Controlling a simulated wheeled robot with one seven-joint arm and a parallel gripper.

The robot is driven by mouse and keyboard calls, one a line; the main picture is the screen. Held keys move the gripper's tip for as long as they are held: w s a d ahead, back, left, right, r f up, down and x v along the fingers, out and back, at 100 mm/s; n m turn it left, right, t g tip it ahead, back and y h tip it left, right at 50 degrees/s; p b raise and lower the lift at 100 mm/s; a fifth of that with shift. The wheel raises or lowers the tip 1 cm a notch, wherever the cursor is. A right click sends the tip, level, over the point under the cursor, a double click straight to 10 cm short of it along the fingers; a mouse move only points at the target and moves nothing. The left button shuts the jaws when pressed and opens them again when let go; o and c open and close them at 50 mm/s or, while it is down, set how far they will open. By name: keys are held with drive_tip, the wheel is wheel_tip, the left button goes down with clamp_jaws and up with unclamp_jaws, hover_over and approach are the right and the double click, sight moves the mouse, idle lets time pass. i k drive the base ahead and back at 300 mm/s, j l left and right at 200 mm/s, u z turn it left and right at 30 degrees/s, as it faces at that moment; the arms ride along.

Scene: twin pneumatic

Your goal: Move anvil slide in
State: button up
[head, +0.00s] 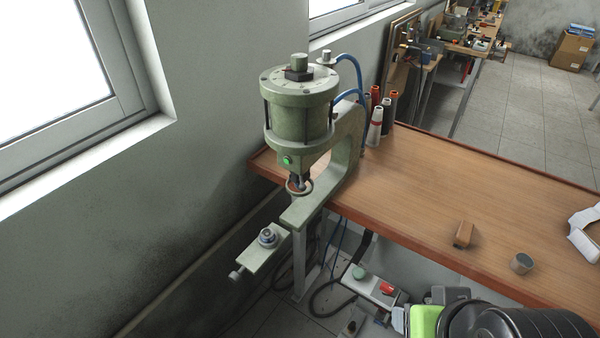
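A pale green pneumatic press (300,108) stands at the left end of the wooden table. Its lower arm (308,206) reaches forward past the table edge, below the press head. The anvil slide (262,246) is a flat pale plate that sticks out to the front left of this arm, clear of the press head. A round metal anvil (268,236) sits on the plate, and a small knob (236,277) is at its outer end. A ring guard (299,187) hangs under the press head. My gripper is not in view.
Thread cones (375,125) stand behind the press. A small wooden block (464,235) and a round grey piece (521,263) lie on the table (450,190). A pedal box with green and red buttons (372,282) is below. The wall (150,200) is close on the left.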

sight(256, 255)
drive_tip(key=u, duration=1.5)
